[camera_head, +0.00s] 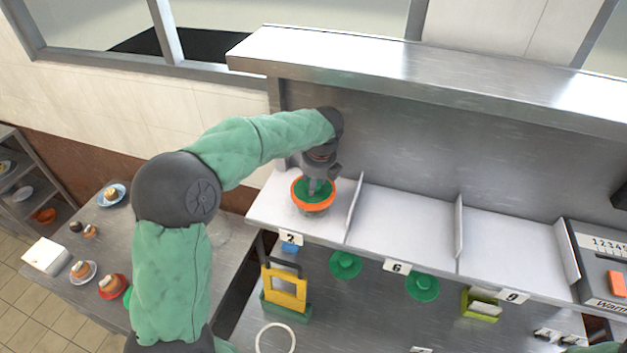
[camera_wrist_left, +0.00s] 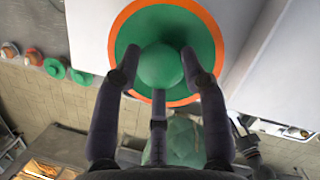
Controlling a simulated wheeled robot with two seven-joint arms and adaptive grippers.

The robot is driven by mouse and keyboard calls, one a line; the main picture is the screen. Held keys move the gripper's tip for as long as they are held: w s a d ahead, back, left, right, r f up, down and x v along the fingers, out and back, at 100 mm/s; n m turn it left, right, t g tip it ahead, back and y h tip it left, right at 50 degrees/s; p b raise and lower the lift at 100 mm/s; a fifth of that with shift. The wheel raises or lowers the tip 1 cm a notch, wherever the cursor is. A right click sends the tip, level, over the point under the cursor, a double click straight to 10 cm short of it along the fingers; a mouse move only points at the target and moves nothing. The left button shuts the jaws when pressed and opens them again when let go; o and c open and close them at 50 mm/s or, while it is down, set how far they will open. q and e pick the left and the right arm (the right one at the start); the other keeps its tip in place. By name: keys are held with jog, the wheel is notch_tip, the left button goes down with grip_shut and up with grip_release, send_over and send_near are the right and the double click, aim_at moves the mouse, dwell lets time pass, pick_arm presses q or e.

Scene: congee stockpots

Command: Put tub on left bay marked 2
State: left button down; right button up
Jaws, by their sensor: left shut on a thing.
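The tub (camera_head: 313,207) has an orange rim and a green lid. It is upright in the left bay, above the plate marked 2 (camera_head: 290,238). My left gripper (camera_head: 317,185) comes down over it from above and is shut on the knob of its lid. In the left wrist view the fingers (camera_wrist_left: 160,70) close around the round green knob, with the lid and orange rim (camera_wrist_left: 203,18) beyond. I cannot tell whether the tub's base touches the bay floor (camera_head: 268,208). My right gripper does not show.
A divider (camera_head: 354,207) separates this bay from the empty bay marked 6 (camera_head: 397,267); the bay marked 9 (camera_head: 513,297) is also empty. A yellow-and-green holder (camera_head: 286,292) and green lids (camera_head: 345,264) are below the shelf. A steel overshelf (camera_head: 420,75) runs above.

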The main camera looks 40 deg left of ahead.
pick_arm(q)
jog(key=shift+f, duration=0.1)
jog(key=c, duration=0.7)
grip_release()
jog(key=v, duration=0.5)
jog(key=s+d, duration=0.2)
jog(key=d, duration=0.1)
jog(key=s+d+b, duration=0.1)
jog(key=s+d, duration=0.1)
jog(key=d, duration=0.2)
jog(key=s+d, duration=0.2)
jog(key=d, duration=0.1)
jog(key=shift+s+d+b, duration=0.15)
jog(key=shift+s+b, duration=0.05)
jog(key=shift+b, duration=0.15)
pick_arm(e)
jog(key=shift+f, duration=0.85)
